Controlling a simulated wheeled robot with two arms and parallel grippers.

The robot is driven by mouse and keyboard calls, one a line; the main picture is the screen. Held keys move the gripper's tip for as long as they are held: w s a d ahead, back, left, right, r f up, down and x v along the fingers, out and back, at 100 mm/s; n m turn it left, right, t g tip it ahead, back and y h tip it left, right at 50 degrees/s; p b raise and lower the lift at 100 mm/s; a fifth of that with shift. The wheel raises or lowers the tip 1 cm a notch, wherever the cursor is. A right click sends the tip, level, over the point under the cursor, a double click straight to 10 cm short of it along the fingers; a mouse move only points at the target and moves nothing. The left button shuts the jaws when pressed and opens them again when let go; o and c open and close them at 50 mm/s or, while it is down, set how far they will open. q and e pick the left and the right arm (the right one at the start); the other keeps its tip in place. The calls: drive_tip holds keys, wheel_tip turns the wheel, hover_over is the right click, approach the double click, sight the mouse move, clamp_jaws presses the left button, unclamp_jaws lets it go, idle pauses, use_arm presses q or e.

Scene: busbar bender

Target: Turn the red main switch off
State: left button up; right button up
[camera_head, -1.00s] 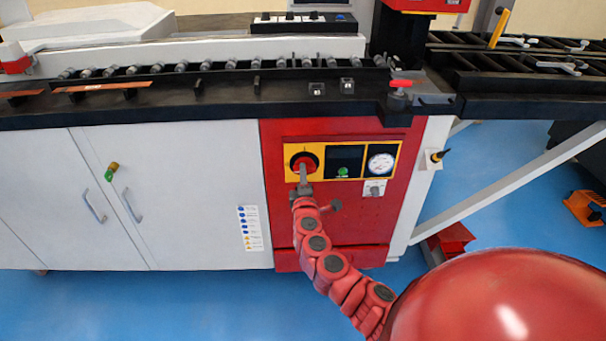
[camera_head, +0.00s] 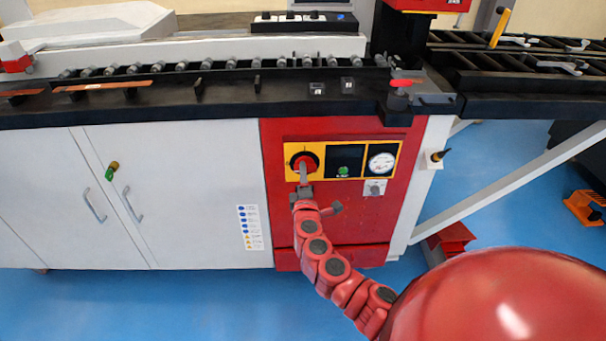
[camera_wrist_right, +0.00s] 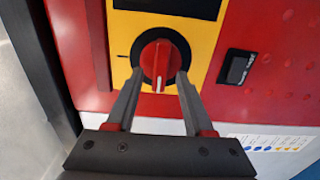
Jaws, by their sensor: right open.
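The red main switch (camera_head: 304,162) is a round red knob with a black ring on a yellow plate, on the red front of the machine. It also shows in the right wrist view (camera_wrist_right: 160,61), where a white mark on the knob points toward the bottom of the picture. My right gripper (camera_head: 303,172) is in front of the switch. In the wrist view its two fingers (camera_wrist_right: 160,85) are spread, with the tips at either side of the knob's lower part. Whether they touch it I cannot tell. My left gripper is out of view.
Right of the switch are a dark panel with a green button (camera_head: 343,171), a round gauge (camera_head: 381,162) and a small grey switch (camera_head: 375,187). White cabinet doors (camera_head: 170,205) stand to the left. The black bench edge (camera_head: 180,113) juts above the panel.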

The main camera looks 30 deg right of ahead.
drive_tip(key=v, duration=1.6)
drive_tip(key=shift+p, duration=0.3)
drive_tip(key=shift+s+a+f, duration=0.1)
drive_tip(key=shift+s+a, duration=0.05)
